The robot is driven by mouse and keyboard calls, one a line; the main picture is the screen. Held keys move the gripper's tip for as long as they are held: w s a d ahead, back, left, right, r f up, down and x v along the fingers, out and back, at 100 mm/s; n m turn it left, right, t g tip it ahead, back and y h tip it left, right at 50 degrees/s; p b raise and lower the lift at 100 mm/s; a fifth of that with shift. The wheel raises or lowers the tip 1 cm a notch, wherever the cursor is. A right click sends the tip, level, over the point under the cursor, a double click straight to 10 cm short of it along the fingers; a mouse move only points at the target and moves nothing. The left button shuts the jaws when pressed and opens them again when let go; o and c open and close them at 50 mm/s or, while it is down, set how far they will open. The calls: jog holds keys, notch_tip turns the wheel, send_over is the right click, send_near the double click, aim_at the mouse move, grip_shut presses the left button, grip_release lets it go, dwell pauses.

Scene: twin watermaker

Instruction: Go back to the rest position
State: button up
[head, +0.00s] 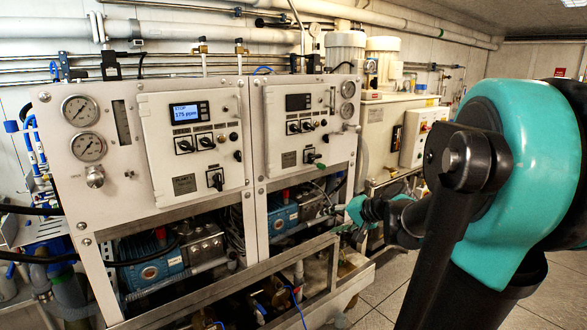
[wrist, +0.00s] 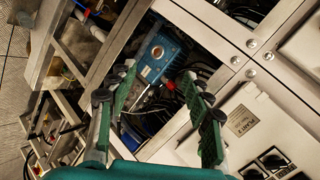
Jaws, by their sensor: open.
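My gripper (wrist: 158,80) is open in the wrist view, with its two green and black fingers spread and nothing between them. In the head view my gripper (head: 342,228) is small and partly hidden by its own wrist, in front of the lower right part of the watermaker (head: 255,205). In the wrist view a blue pump unit (wrist: 160,52) shows beyond the fingers, inside the open lower bay. I cannot tell the exact gap between the fingertips and the frame.
The left panel (head: 190,110) has a lit display, knobs and switches; the right panel (head: 297,100) has a dark display. Gauges (head: 82,110) sit at the far left. A low metal frame rail (head: 230,290) runs along the front. Tiled floor (head: 385,295) is clear at lower right.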

jog(key=s+d+f+n+g+h, duration=0.2)
jog(key=s+d+f+h, duration=0.1)
jog(key=s+f, duration=0.5)
jog(key=s+d+f+n+g+h, duration=0.1)
jog(key=s+d+f+n+h, duration=0.2)
jog(key=s+f, duration=0.6)
jog(key=shift+s+d+g+h, duration=0.2)
jog(key=shift+s+g+h, duration=0.2)
jog(key=shift+s+h, duration=0.4)
